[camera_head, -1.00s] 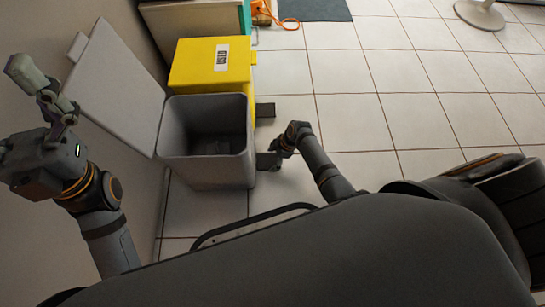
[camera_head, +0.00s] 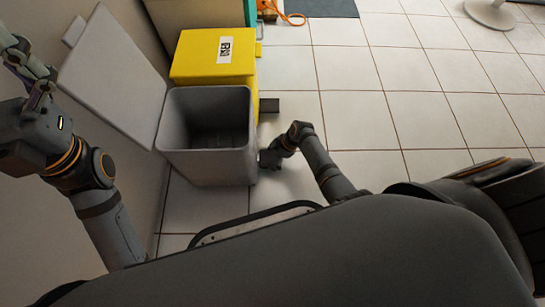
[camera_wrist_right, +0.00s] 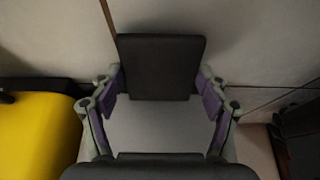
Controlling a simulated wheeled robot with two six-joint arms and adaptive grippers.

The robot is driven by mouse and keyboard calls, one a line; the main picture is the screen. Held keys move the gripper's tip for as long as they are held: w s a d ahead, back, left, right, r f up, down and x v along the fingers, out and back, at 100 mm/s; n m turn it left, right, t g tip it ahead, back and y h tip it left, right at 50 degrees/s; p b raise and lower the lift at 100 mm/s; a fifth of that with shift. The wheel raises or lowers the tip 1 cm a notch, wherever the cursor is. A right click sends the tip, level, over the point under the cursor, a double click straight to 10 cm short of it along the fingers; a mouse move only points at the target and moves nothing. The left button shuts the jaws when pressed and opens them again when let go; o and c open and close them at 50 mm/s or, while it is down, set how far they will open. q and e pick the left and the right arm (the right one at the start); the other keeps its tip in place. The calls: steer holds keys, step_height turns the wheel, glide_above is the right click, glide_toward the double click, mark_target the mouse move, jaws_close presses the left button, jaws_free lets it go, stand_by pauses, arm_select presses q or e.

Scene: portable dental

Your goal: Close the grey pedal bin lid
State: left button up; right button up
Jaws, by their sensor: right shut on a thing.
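The grey pedal bin (camera_head: 205,168) stands upright at the left, its mouth open and its inside dark. Its pale grey lid (camera_head: 112,75) is swung up and back, leaning toward the wall on the left. My right gripper (camera_head: 268,160) is low at the bin's right side, at its dark pedal. In the right wrist view, the fingers (camera_wrist_right: 160,88) are shut on the sides of the dark pedal (camera_wrist_right: 160,60), with a grey surface below it. My left gripper (camera_head: 25,62) is at the left edge, beside the lid and partly cut off; its opening is unclear.
A yellow bin (camera_head: 205,68) with a white label stands behind the grey bin, its lid shut and a dark pedal (camera_head: 269,105) at its right. The wall is close on the left.

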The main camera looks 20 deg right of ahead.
steer(key=shift+w+a+r, duration=0.25)
steer(key=shift+a+r, duration=0.05)
steer(key=shift+a, duration=0.2)
steer(key=o, duration=1.6)
steer(key=shift+o, duration=0.5)
steer(key=shift+s+f, duration=0.1)
steer(key=shift+f, duration=0.05)
steer(key=shift+d, duration=0.1)
steer(key=shift+d, duration=0.1)
steer(key=shift+s+d+r, duration=0.1)
steer(key=shift+d+r, duration=0.1)
steer(key=shift+r, duration=0.15)
steer(key=v, duration=1.1)
steer(key=shift+r, duration=0.1)
